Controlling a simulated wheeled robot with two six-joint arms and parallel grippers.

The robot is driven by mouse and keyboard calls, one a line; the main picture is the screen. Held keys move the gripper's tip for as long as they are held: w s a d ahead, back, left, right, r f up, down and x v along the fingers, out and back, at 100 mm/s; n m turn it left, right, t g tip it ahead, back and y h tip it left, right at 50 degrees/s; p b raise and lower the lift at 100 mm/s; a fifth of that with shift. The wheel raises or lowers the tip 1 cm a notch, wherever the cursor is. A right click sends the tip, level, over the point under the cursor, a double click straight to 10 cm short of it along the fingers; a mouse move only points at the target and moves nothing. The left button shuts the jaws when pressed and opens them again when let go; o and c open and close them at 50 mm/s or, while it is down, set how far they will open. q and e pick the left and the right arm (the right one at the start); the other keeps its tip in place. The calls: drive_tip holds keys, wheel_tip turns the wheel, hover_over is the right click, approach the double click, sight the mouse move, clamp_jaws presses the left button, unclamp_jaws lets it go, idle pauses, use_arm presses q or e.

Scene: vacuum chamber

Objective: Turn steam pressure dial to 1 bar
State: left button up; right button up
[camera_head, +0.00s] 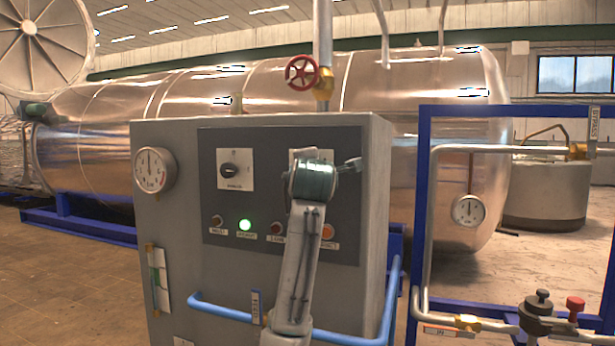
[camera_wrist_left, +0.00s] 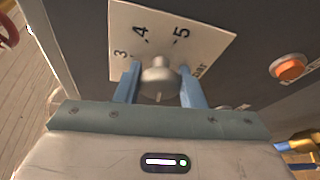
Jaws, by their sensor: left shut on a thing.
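The steam pressure dial is a metal knob (camera_wrist_left: 160,76) on a white plate (camera_wrist_left: 205,30), seen in the left wrist view. The numbers 3, 4 and 5 and part of the word "bar" show on the plate; the rest of the scale is hidden by my gripper. My left gripper (camera_wrist_left: 159,68) is shut on the knob, with one blue finger on each side of it. I cannot tell which number the knob points at. In the head view my left arm covers most of this plate on the grey control cabinet (camera_head: 255,132). My right gripper is not in view.
The cabinet also has a round gauge (camera_head: 155,170), a black selector knob (camera_head: 229,170), a lit green button (camera_head: 245,225) and an orange button (camera_head: 327,231). A blue rail (camera_head: 215,308) runs along its front. A blue pipe frame (camera_head: 424,190) stands right.

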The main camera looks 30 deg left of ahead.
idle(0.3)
use_arm(q)
drive_tip(key=o, duration=1)
drive_tip(key=shift+c, duration=0.2)
drive_tip(key=shift+s+d, duration=0.1)
drive_tip(key=shift+s, duration=0.1)
drive_tip(key=b+v, duration=0.2)
drive_tip(key=v, duration=0.8)
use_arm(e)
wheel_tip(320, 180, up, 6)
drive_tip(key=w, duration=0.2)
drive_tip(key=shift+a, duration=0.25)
